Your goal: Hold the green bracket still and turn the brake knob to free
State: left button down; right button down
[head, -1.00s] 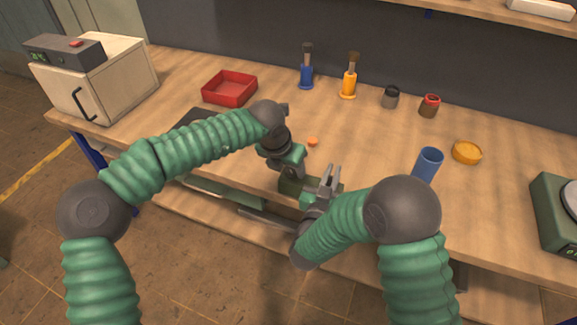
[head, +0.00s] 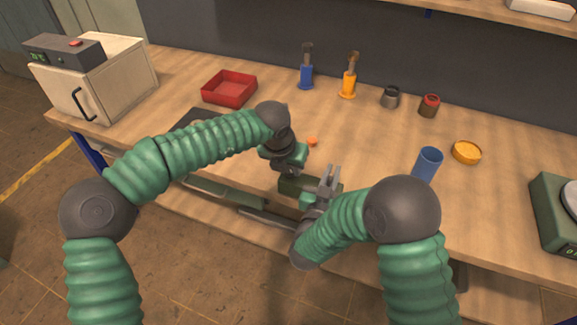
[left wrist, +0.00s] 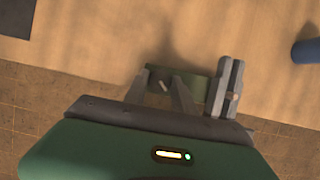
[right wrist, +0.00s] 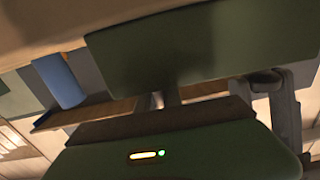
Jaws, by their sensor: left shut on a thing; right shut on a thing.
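The green bracket (head: 298,187) sits at the table's front edge in the head view. It also shows in the left wrist view (left wrist: 195,86) and fills the top of the right wrist view (right wrist: 200,45). My left gripper (head: 293,171) is over the bracket's left part, shut on the brake knob (left wrist: 163,86), a small part with a pale mark between its fingers. The knob is hidden in the head view. My right gripper (head: 330,177) is at the bracket's right part, shut on the bracket; its fingers meet the bracket's lower edge in the right wrist view (right wrist: 170,98).
A red tray (head: 229,88) is at the back left. The table between them is mostly clear.

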pick_arm(q)
jog(key=n+y, duration=0.2)
jog(key=n, duration=0.3)
jog(key=shift+d, duration=0.15)
pick_arm(e)
jog(key=shift+d, duration=0.1)
pick_arm(q)
jog(key=shift+n+y, duration=0.7)
jog(key=shift+n, duration=1.4)
jog(key=c, duration=1)
grip_release()
jog(key=shift+d, duration=0.1)
jog(key=v, duration=1.2)
jog(key=shift+w+d, duration=0.15)
jog(key=shift+f, duration=0.1)
